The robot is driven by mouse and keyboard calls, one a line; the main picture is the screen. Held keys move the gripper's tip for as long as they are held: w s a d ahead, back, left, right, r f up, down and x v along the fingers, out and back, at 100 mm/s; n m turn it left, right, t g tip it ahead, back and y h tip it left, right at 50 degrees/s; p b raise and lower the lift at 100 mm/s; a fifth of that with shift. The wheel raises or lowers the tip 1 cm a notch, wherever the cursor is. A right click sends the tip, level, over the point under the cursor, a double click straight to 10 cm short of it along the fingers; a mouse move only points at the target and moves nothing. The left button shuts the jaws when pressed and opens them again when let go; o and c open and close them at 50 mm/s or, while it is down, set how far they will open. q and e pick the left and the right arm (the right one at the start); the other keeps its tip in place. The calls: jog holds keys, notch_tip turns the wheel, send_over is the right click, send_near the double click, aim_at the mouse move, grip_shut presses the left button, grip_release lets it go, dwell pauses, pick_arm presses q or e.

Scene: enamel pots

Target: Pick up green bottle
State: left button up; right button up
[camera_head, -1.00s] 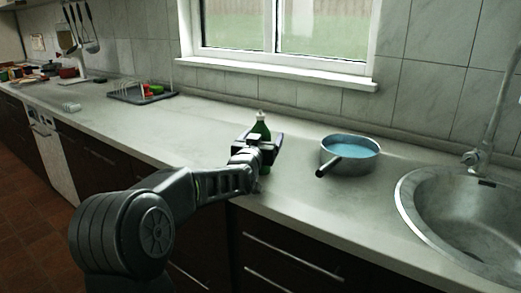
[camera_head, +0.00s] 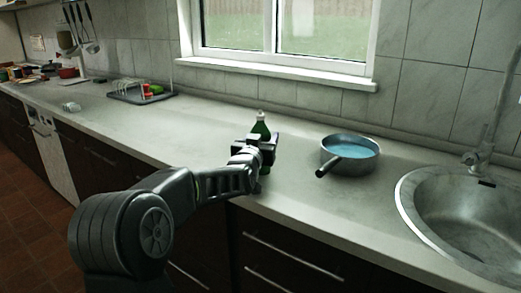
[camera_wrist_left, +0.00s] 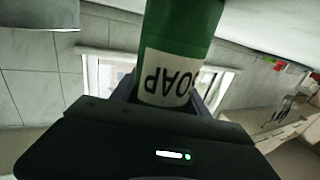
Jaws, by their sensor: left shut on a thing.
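The green bottle (camera_head: 261,127) has a pale cap and stands on the counter, upright as far as I can tell. In the left wrist view the green bottle (camera_wrist_left: 182,28) carries a white label reading SOAP, upside down in that picture. My left gripper (camera_head: 266,150) is shut on the bottle from the front and hides most of its lower part. In the wrist view the left gripper's fingers (camera_wrist_left: 166,92) sit on both sides of the label. My right gripper is not in view.
A grey pan (camera_head: 349,155) with a blue inside stands to the right of the bottle, its handle pointing toward the front left. A metal sink (camera_head: 470,215) is farther right. A dish rack (camera_head: 140,93) stands at the back left. The counter (camera_head: 180,135) left of the bottle is clear.

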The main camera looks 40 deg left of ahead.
pick_arm(q)
grip_shut()
jog(key=shift+r, duration=0.1)
notch_tip(320, 180, up, 10)
jog(key=p, duration=0.2)
jog(key=shift+p, duration=0.4)
dwell(0.5)
